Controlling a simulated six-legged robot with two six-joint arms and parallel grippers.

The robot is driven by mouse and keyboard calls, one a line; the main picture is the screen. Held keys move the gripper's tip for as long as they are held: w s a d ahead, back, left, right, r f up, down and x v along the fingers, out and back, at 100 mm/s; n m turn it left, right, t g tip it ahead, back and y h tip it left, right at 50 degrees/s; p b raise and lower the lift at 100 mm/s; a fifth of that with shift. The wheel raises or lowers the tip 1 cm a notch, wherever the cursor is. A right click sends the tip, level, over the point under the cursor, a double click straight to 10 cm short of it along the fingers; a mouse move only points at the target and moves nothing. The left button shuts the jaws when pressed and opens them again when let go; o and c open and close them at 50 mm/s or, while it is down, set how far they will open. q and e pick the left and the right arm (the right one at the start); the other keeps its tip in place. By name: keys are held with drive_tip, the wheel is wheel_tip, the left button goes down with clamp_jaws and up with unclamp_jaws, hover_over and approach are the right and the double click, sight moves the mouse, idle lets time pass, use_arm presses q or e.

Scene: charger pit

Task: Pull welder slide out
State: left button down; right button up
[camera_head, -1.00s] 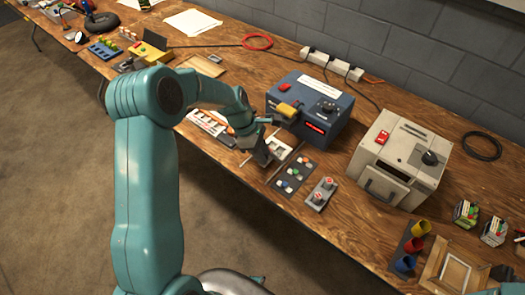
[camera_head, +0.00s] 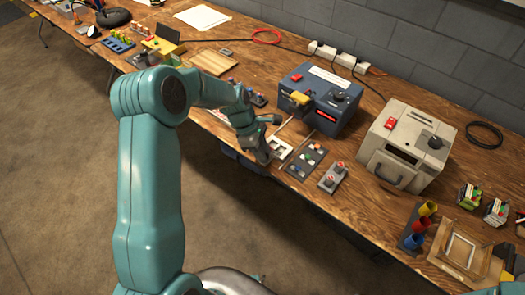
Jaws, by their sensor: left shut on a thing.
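The welder is a blue box (camera_head: 322,98) with a red lit strip and a yellow part on its front, standing at the back of the bench. Its slide (camera_head: 280,148) is a pale frame on two thin rails. It stands out from the welder's front, near the bench's front edge. My left gripper (camera_head: 264,151) is shut on the slide's near left end. The jaws partly hide the grip point. My right gripper does not show; a sliver of teal at the bottom right corner looks like my right arm.
A dark tray of coloured pieces (camera_head: 306,160) and a grey block with two red-topped knobs (camera_head: 332,177) lie close right of the slide. A beige box (camera_head: 408,148) stands further right. The floor before the bench is clear.

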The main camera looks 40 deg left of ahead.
use_arm(q)
drive_tip(key=shift+w+r, duration=0.15)
drive_tip(key=shift+w, duration=0.1)
drive_tip(key=c, duration=1.2)
unclamp_jaws()
drive_tip(key=shift+s, duration=0.1)
drive_tip(key=v, duration=1.6)
drive_tip(key=shift+a+r, duration=0.1)
drive_tip(key=shift+r, duration=0.05)
